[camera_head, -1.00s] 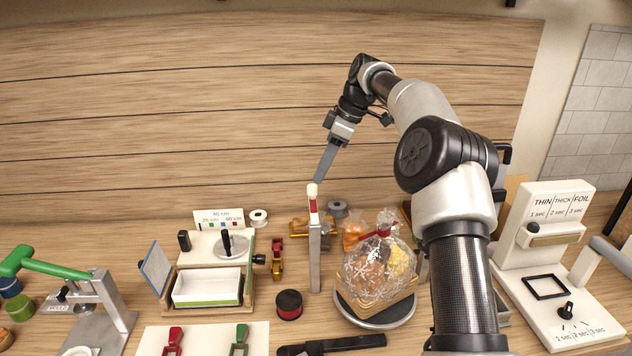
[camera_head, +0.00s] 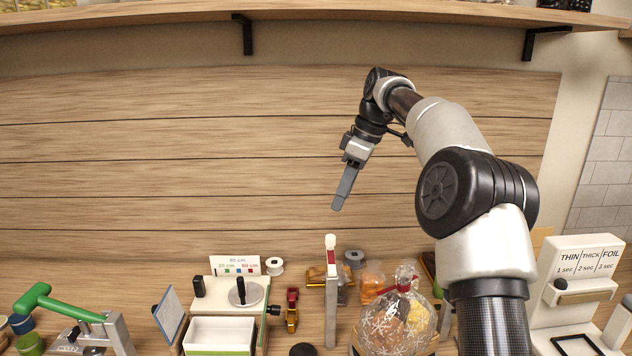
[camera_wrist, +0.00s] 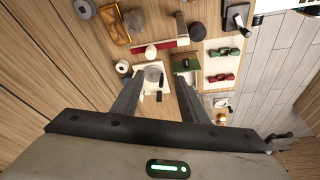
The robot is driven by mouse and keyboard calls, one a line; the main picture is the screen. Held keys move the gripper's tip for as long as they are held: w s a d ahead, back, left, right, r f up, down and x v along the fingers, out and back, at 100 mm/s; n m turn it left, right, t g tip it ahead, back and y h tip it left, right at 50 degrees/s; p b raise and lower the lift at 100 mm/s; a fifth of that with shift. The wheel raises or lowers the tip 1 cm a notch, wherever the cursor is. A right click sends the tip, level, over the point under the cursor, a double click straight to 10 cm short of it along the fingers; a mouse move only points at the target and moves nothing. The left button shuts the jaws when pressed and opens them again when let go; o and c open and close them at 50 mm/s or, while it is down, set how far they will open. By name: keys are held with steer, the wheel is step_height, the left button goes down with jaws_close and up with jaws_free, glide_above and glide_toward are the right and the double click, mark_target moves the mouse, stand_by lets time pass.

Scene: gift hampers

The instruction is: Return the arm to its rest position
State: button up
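My gripper (camera_head: 339,207) hangs in the air in front of the wood-panelled wall in the head view, pointing down and slightly left. In the wrist view its two fingers (camera_wrist: 160,77) stand apart with nothing held between them. Just below the fingertips in the head view is the upright grey post (camera_head: 331,300) with a red and white top; a gap shows between them. My arm is raised and bent at the right of the picture.
A clear-wrapped hamper with a red tie (camera_head: 402,325) stands right of the post. A white sealer (camera_head: 580,270) stands at right. A shelf (camera_head: 330,14) runs overhead. The air before the wall is clear.

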steer(key=s+r+m+t+h, duration=0.1)
steer(key=s+r+m+h, duration=0.15)
steer(key=s, duration=0.75)
steer(key=s+r+m+t+h, duration=0.1)
steer(key=s+r+m, duration=0.25)
steer(key=s, duration=0.65)
steer(key=s+d+f+m+t, duration=0.1)
steer(key=s+d+f+m, duration=0.1)
steer(key=s+f, duration=0.3)
steer(key=s+d+f+m+t, duration=0.1)
steer(key=s+f+m, duration=0.4)
steer(key=s, duration=0.9)
steer(key=shift+d+f+m, duration=0.3)
steer(key=shift+d+f, duration=0.05)
steer(key=shift+d, duration=0.3)
steer(key=shift+s, duration=0.1)
